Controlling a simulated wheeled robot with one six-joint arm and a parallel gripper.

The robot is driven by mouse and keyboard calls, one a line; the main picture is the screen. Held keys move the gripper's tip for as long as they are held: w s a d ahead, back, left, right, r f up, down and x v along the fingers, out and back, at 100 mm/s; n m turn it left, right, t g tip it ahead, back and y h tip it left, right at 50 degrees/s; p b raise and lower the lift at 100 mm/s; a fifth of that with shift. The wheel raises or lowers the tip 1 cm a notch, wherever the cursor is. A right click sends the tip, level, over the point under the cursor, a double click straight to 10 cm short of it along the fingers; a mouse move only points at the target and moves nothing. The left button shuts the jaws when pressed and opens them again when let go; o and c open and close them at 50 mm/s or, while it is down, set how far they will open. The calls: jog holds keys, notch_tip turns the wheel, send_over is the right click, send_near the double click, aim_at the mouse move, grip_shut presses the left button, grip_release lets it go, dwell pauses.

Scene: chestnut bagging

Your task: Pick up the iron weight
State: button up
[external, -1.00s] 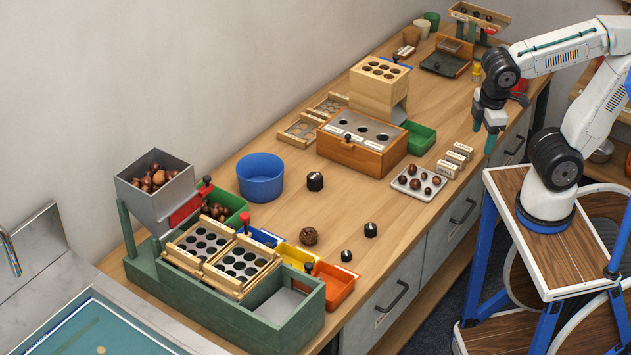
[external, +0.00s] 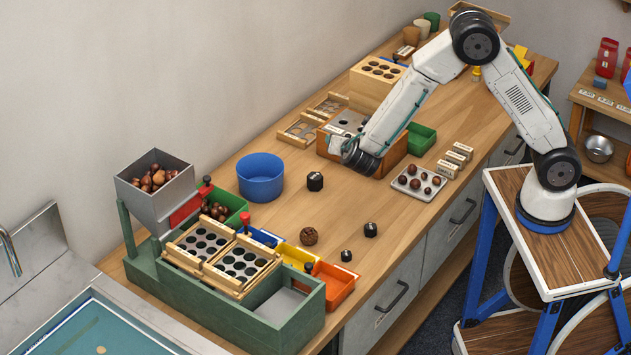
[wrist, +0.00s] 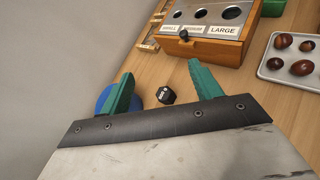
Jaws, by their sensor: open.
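Three black weights with pale marks stand on the wooden bench in the external view: a larger one (external: 315,181) right of the blue bowl, and two smaller ones (external: 371,229) (external: 346,255) nearer the front edge. I cannot tell which is iron. In the wrist view one black weight (wrist: 166,95) shows between the green fingers of my gripper (wrist: 161,69). My gripper is open and empty, and the weight is apart from both fingers.
The blue bowl (external: 261,182) stands close left of the larger weight; in the wrist view it is partly behind the left finger. A wooden sorting box (external: 364,160) and a chestnut tray (external: 418,196) stand nearby. A brown ball (external: 308,236) lies in front.

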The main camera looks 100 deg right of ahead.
aim_at(312, 175)
jog(key=w+d+f+n+t, duration=0.1)
jog(key=f+n, duration=0.1)
jog(key=f, duration=0.2)
jog(key=w+d+f+n+t, duration=0.1)
jog(key=w+f+n, duration=0.1)
jog(key=f, duration=0.3)
jog(key=w+f+n, duration=0.2)
jog(key=f, duration=0.3)
jog(key=shift+w+d+t, duration=0.15)
jog(key=shift+d+t, duration=0.25)
jog(key=shift+w+d+f, duration=0.1)
jog(key=shift+d+f, duration=0.1)
jog(key=shift+f, duration=0.15)
jog(key=x, duration=0.7)
jog(key=shift+d+f, duration=0.1)
jog(key=shift+f, duration=0.1)
jog(key=c, duration=1.4)
jog(key=shift+r, duration=0.15)
